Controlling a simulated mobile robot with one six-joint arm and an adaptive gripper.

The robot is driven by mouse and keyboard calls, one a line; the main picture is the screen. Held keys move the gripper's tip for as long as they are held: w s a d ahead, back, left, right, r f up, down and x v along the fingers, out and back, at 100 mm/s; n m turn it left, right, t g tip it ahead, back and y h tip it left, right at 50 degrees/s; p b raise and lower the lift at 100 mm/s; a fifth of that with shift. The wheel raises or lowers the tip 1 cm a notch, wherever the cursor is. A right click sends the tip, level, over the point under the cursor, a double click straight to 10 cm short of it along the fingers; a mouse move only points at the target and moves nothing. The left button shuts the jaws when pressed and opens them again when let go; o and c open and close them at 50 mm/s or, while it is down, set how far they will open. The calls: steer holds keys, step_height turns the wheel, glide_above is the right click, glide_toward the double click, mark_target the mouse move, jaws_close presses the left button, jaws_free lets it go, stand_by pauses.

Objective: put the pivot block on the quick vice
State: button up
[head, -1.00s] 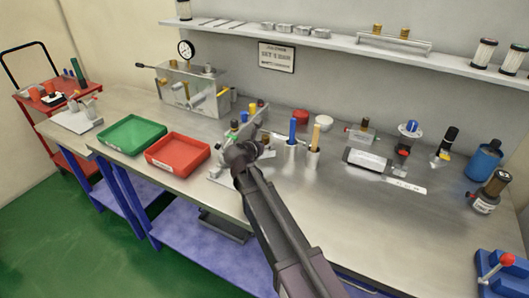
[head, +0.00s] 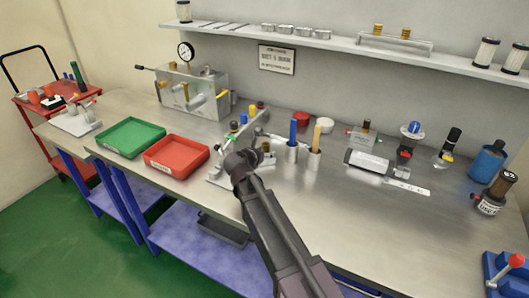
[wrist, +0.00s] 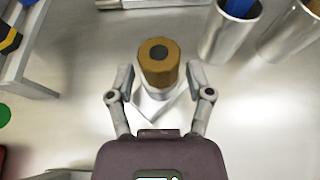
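In the wrist view, a brass hexagonal top with a dark centre (wrist: 158,62) stands on a light metal block (wrist: 150,108); this may be the pivot block, but I cannot be sure. My gripper (wrist: 160,78) is open, with one finger on each side of the brass top and small gaps showing. In the head view, my gripper (head: 262,158) is mostly hidden by my arm, near the small parts at mid-bench. A blue vice with a red-knobbed lever (head: 505,275), apparently the quick vice, stands at the bench's right front corner, far from my gripper.
Two metal cups with a blue (head: 292,150) and a tan handle (head: 315,155) stand close right of my gripper. A red tray (head: 150,162) and green tray (head: 105,147) lie left. Bottles (head: 488,162) stand at right.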

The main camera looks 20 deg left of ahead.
steer(key=shift+r, duration=0.1)
stand_by(0.4)
steer(key=shift+s+r, duration=0.1)
steer(key=shift+r, duration=0.05)
steer(key=p+v, duration=0.4)
steer(key=v, duration=0.6)
steer(key=shift+s+r, duration=0.15)
steer(key=shift+s, duration=0.05)
steer(key=shift+s+a+r+p, duration=0.1)
steer(key=shift+s+r+p, duration=0.1)
steer(key=shift+s+p, duration=0.35)
steer(key=shift+s, duration=0.15)
